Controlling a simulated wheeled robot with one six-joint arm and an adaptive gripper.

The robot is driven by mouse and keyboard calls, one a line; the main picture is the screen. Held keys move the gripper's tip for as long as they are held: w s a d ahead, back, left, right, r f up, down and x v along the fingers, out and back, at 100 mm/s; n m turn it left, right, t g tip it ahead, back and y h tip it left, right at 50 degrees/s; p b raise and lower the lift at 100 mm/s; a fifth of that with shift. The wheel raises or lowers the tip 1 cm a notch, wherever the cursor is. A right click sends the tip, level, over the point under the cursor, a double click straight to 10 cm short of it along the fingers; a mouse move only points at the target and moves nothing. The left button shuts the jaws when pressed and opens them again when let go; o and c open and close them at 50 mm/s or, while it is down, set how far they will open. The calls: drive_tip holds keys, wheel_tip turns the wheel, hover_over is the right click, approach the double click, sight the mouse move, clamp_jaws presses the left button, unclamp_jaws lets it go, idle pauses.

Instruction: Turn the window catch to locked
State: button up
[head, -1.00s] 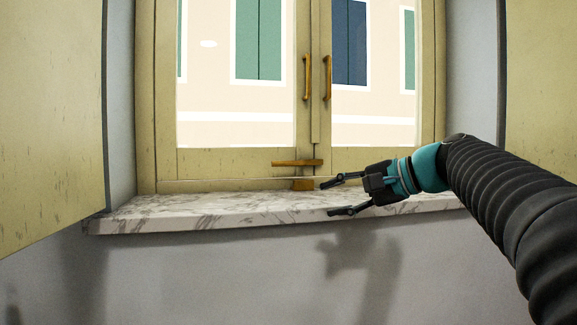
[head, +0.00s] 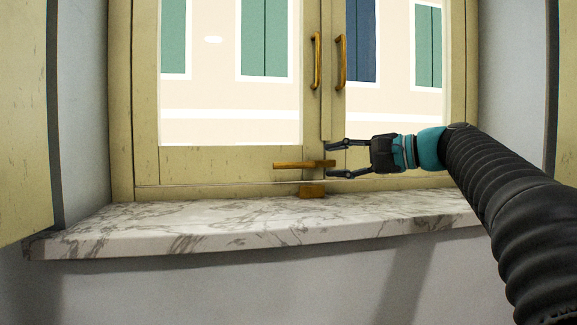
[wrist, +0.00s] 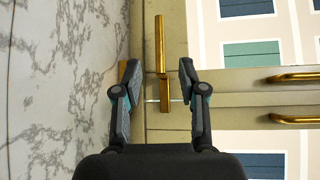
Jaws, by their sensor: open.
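The window catch (head: 292,165) is a brass lever on the lower window frame. In the head view it lies level, its arm pointing left from its pivot end. A brass keeper block (head: 312,190) sits below it, just above the sill. My gripper (head: 330,160) is open, with its fingertips at the right end of the catch. In the wrist view, the catch (wrist: 160,50) shows between and beyond the two fingers of my gripper (wrist: 158,75). I cannot tell whether either finger touches it. The keeper is partly hidden behind a finger in the wrist view.
The marble sill (head: 200,228) runs below the window and is clear. Two upright brass handles (head: 316,62) stand on the window sashes above. Yellow shutters flank the window, the left one (head: 25,120) reaching toward me.

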sight(293, 165)
drive_tip(key=x, duration=1.2)
drive_tip(key=shift+w+d+p, duration=0.1)
drive_tip(key=shift+w+p, duration=0.15)
drive_tip(key=shift+p, duration=0.05)
clamp_jaws()
